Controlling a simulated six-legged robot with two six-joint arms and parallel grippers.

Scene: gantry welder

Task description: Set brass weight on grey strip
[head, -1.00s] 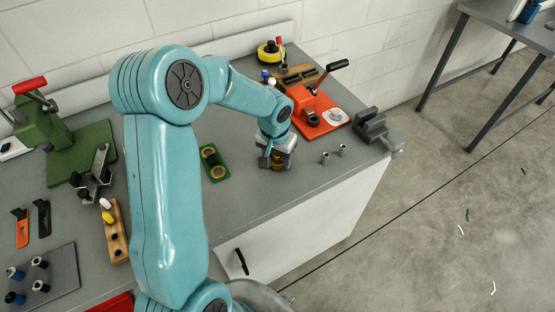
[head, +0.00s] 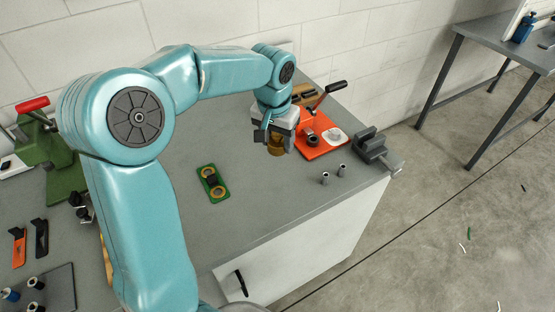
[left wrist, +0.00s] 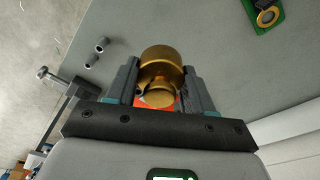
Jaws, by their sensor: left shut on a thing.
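The brass weight (head: 277,149) is held between the fingers of my left gripper (head: 281,137), which is shut on it above the grey bench top. In the left wrist view the brass weight (left wrist: 162,60) shows as a round, stepped body between the two dark fingers of the gripper (left wrist: 160,82). In the head view the weight looks clear of the bench, just left of the orange base. I cannot make out a separate grey strip in either view; my arm covers part of the bench. My right gripper is not in view.
A green plate with brass rings (head: 213,184) lies left of the weight. An orange-based press (head: 320,147), a grey vise (head: 371,144) and two small grey cylinders (head: 325,178) stand to the right. The bench top (head: 245,207) in front is clear.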

